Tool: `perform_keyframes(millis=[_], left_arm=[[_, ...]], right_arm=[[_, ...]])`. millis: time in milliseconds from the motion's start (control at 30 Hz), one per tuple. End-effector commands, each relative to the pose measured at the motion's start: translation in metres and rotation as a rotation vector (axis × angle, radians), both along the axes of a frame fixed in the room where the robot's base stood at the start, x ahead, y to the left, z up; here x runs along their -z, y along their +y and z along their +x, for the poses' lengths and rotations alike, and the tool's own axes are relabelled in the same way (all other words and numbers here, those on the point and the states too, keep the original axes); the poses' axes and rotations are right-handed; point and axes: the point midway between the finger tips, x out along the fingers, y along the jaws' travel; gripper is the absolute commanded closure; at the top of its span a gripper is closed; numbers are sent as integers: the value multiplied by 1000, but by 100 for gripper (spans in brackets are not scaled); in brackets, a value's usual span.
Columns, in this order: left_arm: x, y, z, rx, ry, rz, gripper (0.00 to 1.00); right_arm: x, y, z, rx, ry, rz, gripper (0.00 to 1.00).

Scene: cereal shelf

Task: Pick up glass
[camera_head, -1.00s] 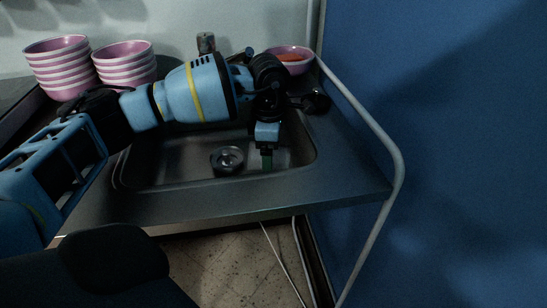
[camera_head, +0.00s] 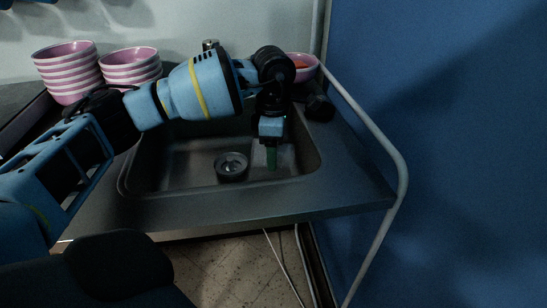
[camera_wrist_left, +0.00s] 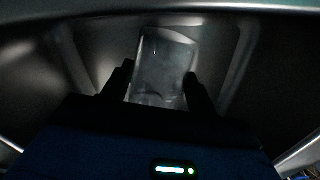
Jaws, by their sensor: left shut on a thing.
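My left gripper (camera_head: 271,158) points down into the right part of the metal sink (camera_head: 180,184) in the head view. In the left wrist view a clear glass (camera_wrist_left: 162,58) stands between the two dark fingers of the left gripper (camera_wrist_left: 158,86). The fingers are shut on the glass, one on each side. In the head view the glass is too faint to make out clearly. My right gripper is not in view.
Two stacks of pink and white bowls (camera_head: 68,72) stand at the back left. A pink bowl (camera_head: 306,66) with something orange in it stands behind the arm. A metal rail (camera_head: 375,125) and a blue wall (camera_head: 460,150) bound the right side. The round drain (camera_head: 231,166) lies left of the gripper.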

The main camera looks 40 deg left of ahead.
Motion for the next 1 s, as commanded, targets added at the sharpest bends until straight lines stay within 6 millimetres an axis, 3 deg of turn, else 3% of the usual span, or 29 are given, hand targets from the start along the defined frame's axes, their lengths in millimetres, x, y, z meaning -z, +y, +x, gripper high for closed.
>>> perform_keyframes(millis=[300,500,700,1000], left_arm=[[-84,-1,1,1,-7,-1,69],[-125,-1,1,1,-3,-1,69],[-148,0,0,1,-3,-1,69],[-152,0,0,1,0,0,69]], right_arm=[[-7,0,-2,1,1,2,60],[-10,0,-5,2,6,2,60],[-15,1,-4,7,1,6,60],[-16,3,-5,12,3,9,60]])
